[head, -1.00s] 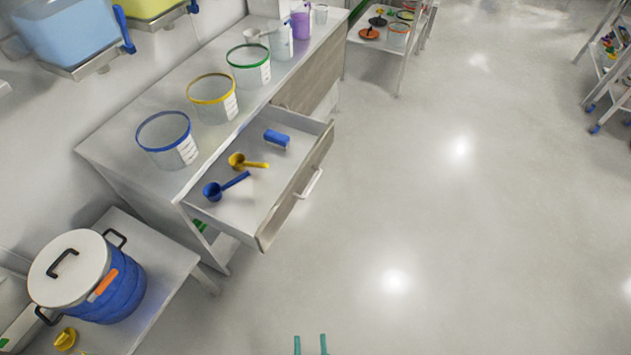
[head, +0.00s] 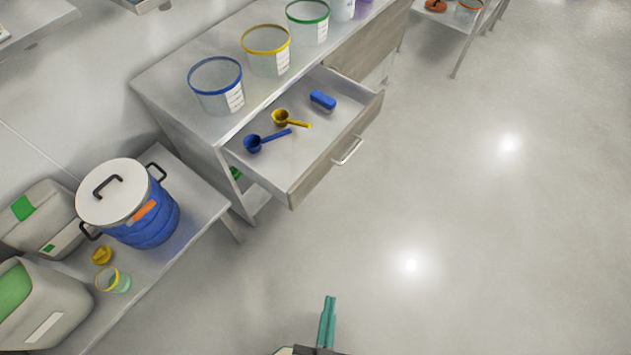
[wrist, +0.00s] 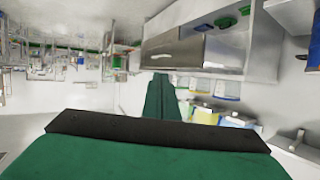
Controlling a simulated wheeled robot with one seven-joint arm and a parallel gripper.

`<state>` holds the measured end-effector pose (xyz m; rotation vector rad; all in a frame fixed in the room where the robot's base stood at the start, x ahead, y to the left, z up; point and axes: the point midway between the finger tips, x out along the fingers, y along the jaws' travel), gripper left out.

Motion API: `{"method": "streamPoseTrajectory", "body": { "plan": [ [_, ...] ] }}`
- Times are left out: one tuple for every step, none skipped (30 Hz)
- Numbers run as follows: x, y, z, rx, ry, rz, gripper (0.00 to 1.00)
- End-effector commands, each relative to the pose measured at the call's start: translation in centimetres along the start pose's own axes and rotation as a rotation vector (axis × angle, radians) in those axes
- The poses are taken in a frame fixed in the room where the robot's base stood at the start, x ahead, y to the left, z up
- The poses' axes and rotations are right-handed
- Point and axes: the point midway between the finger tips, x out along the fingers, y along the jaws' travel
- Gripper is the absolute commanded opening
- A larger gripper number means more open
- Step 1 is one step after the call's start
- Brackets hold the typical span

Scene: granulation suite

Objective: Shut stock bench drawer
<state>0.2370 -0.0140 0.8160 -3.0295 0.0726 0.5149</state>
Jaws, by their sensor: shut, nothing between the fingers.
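The stock bench (head: 170,120) stands at the upper middle of the head view. Its drawer (head: 305,165) is pulled out, with a wooden front and a pale bar handle (head: 348,151). Inside lie a blue scoop (head: 266,140), a yellow scoop (head: 291,119) and a blue block-like item (head: 322,100). My gripper (head: 329,300) is shut and empty, at the bottom middle of the head view, apart from the drawer and below its front in the picture. In the wrist view, my green fingers (wrist: 161,98) are together with nothing between them.
Tubs with blue (head: 217,85), yellow (head: 268,50) and green (head: 308,22) rims stand on the bench top. A lower bench (head: 200,200) at left holds a blue lidded pot (head: 147,222), canisters and a small cup (head: 113,281). The floor (head: 470,220) right of the drawer is clear.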

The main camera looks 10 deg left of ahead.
Motion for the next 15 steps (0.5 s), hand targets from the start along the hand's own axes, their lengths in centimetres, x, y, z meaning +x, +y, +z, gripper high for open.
{"method": "streamPoseTrajectory", "body": {
  "plan": [
    [1.5, 0.9, 2.2, 0.037, -0.044, 0.017, 0.0],
    [2.3, 1.3, 3.6, 0.066, -0.076, 0.026, 0.0],
    [3.4, 1.9, 5.6, 0.106, -0.121, 0.036, 0.0],
    [4.2, 2.4, 7.1, 0.137, -0.155, 0.042, 0.0],
    [5.0, 2.7, 8.5, 0.168, -0.189, 0.046, 0.0],
    [6.0, 3.0, 10.3, 0.211, -0.232, 0.049, 0.0],
    [6.7, 3.3, 11.6, 0.244, -0.264, 0.05, 0.0],
    [7.5, 3.5, 12.8, 0.277, -0.295, 0.049, 0.0],
    [8.5, 3.6, 14.3, 0.321, -0.335, 0.044, 0.0],
    [9.2, 3.7, 15.3, 0.356, -0.364, 0.039, 0.0],
    [10.0, 3.7, 16.3, 0.391, -0.392, 0.033, 0.0],
    [11.0, 3.6, 17.4, 0.438, -0.429, 0.021, 0.0],
    [11.7, 3.6, 18.2, 0.472, -0.453, 0.01, 0.0],
    [12.5, 3.4, 18.8, 0.508, -0.478, -0.003, 0.0],
    [13.5, 3.2, 19.6, 0.555, -0.509, -0.024, 0.0]
  ]
}}
